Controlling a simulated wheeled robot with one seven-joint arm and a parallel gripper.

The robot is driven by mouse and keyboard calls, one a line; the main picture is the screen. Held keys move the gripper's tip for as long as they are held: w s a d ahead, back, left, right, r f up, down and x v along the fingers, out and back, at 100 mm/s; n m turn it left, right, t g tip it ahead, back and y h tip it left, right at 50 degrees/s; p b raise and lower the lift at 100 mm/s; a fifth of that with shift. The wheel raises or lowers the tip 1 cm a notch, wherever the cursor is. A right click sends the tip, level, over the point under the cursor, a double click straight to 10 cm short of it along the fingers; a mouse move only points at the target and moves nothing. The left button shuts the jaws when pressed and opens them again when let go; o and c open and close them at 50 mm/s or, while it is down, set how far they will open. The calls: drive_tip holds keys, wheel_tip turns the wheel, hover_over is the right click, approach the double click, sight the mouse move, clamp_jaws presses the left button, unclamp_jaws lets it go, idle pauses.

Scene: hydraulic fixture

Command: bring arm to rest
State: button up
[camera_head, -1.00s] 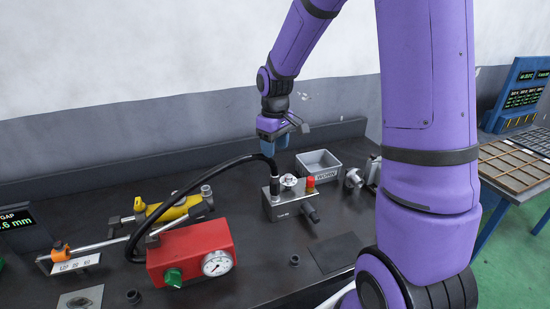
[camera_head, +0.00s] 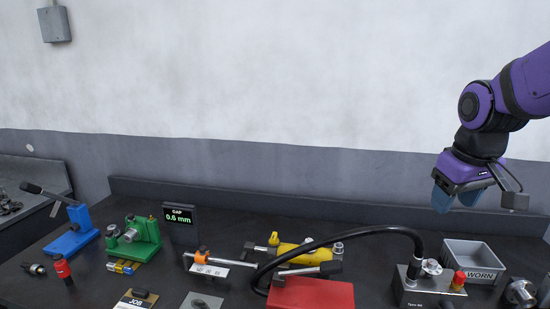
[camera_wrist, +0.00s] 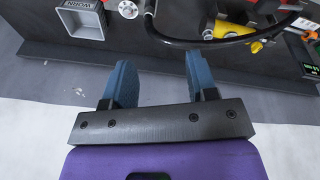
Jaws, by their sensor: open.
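My purple arm comes in from the right edge in the head view. My gripper (camera_head: 457,199) hangs above the right part of the bench, in front of the wall. Its two blue fingers point down, apart and empty. In the wrist view my gripper (camera_wrist: 160,82) also shows spread fingers with nothing between them. The fingers are clear of the grey block (camera_head: 426,288) with the black hose and of the WORN bin (camera_head: 472,250) below.
On the dark bench (camera_head: 215,270) stand a red box (camera_head: 312,293), a yellow cylinder (camera_head: 300,254), a gap display (camera_head: 181,223) reading 0.6 mm, a green fixture (camera_head: 135,238) and a blue lever press (camera_head: 72,232). The black hose (camera_head: 345,236) arches upward. Space before the wall is free.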

drive_tip(key=s+a+r+m+t, duration=0.1)
drive_tip(key=s+r, duration=0.1)
drive_tip(key=s, duration=0.5)
drive_tip(key=s+a+r+t, duration=0.1)
drive_tip(key=s+r, duration=0.1)
drive_tip(key=s, duration=0.5)
drive_tip(key=shift+s+a+r+m+t+y, duration=0.15)
drive_tip(key=shift+a+r+m+t+y, duration=0.15)
drive_tip(key=shift+m, duration=0.1)
